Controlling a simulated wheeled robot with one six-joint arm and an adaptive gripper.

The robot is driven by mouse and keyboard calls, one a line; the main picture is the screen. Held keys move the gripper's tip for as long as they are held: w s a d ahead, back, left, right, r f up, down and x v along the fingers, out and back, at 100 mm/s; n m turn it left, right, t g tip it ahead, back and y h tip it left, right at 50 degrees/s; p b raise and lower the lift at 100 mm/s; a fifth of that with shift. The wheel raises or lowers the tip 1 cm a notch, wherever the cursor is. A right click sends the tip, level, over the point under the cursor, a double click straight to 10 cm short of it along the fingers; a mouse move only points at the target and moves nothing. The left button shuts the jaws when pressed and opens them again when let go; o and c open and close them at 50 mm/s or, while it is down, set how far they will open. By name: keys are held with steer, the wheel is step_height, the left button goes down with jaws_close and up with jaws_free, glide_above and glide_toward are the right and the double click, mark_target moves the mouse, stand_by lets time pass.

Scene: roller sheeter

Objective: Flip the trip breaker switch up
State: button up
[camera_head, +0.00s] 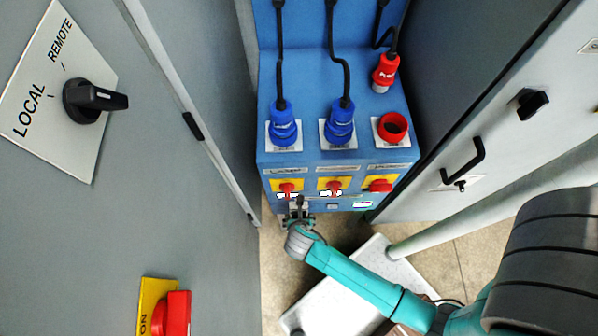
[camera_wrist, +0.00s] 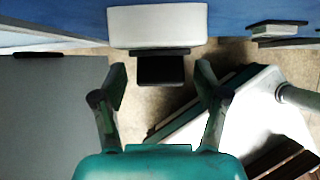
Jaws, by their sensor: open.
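The trip breaker is a white housing (camera_wrist: 157,26) with a black switch lever (camera_wrist: 161,69) below it, on the blue panel's front in the wrist view. The lever sits low, on the floor side of the housing. My gripper (camera_wrist: 161,76) is open, with one finger on each side of the lever and visible gaps to both. In the head view my gripper (camera_head: 299,219) is at the lower left of the blue cabinet (camera_head: 340,157), below the left red rotary switch (camera_head: 287,187). There the breaker is small and mostly hidden by my gripper.
Two blue plugs (camera_head: 340,124) and a red socket (camera_head: 392,127) are on the cabinet's top. More red switches on yellow plates line its front. A grey cabinet (camera_head: 150,150) stands close on the left. Another cabinet with a black handle (camera_head: 466,162) is on the right.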

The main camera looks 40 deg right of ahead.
steer(key=v, duration=1.2)
steer(key=shift+s+f, duration=0.1)
stand_by(0.4)
